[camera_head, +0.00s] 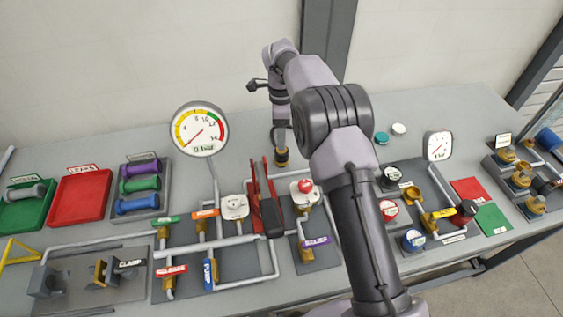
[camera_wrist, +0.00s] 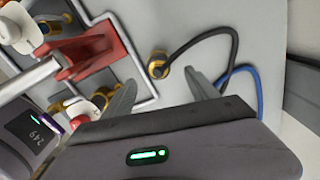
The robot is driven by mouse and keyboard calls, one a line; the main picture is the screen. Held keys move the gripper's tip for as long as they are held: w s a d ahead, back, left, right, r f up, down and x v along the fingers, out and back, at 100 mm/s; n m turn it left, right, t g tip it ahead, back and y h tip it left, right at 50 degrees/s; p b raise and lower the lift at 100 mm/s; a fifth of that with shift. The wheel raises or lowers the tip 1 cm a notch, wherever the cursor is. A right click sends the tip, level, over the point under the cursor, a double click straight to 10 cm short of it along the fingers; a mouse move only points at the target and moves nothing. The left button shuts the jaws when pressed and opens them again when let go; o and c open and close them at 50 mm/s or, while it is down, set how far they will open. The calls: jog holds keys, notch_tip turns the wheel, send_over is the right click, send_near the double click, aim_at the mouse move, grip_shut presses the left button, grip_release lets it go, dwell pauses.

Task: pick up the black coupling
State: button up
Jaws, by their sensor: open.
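The black coupling appears as a brass-coloured fitting with a dark ring (camera_wrist: 158,66) on the end of a black hose (camera_wrist: 212,34) in the wrist view. In the head view a brass and dark fitting (camera_head: 281,157), apparently the same one, stands on the grey bench top behind the pipework. My gripper (camera_head: 281,133) is just above it, pointing down. In the wrist view my gripper (camera_wrist: 160,82) is open, with its fingers apart and nothing between them. The fitting shows just beyond the fingertips. I cannot tell the exact gap.
A blue hose (camera_wrist: 249,71) runs close to the right finger in the wrist view. A gauge (camera_head: 199,128) stands to the left. Bare bench lies around the fitting.

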aim_at(282, 154)
notch_tip(282, 154, down, 5)
jog(key=shift+r+b, duration=0.1)
jog(key=shift+b, duration=0.4)
notch_tip(282, 154, down, 5)
jog(key=shift+s+d+f+b, duration=0.1)
jog(key=shift+s+b, duration=0.05)
jog(key=shift+b, duration=0.85)
jog(key=shift+c, duration=1.3)
grip_shut()
notch_tip(282, 154, up, 10)
jog(key=p, duration=0.3)
